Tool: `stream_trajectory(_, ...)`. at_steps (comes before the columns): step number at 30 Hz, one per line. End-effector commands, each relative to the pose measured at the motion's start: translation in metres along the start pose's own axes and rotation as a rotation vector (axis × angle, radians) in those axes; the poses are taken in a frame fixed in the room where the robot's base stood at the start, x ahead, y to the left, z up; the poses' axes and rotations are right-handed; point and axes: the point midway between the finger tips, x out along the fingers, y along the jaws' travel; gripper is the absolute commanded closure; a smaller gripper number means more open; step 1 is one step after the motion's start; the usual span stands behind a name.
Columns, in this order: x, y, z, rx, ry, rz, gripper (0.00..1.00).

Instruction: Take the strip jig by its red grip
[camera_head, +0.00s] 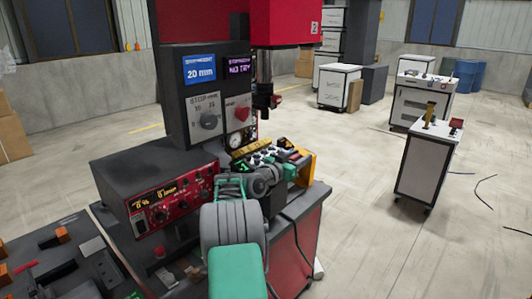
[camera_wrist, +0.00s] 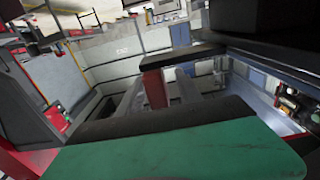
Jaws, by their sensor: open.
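My gripper (camera_head: 290,172) is open at the front of the machine, beside the small control box with yellow sides (camera_head: 304,166). My own arm partly hides it in the head view. In the wrist view a red upright piece (camera_wrist: 154,88) shows under a dark bar (camera_wrist: 182,58), beyond the green part of my gripper. I cannot tell whether this red piece is the strip jig's grip. No strip jig can be made out for certain in the head view. I see nothing held.
The machine's display column (camera_head: 206,90) stands behind my gripper. A red-fronted unit (camera_head: 165,205) stands left of it. A dark bench with loose parts (camera_head: 62,262) is at lower left. A white cart (camera_head: 424,165) with yellow and red items stands right, with open floor between.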

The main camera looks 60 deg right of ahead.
Motion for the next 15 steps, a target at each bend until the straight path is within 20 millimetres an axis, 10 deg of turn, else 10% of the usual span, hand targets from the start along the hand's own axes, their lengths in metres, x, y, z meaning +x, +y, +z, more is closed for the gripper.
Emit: stream_trajectory(15, 0.0054, -0.0003, 0.0015, -0.001, -0.002, -0.001, 0.79)
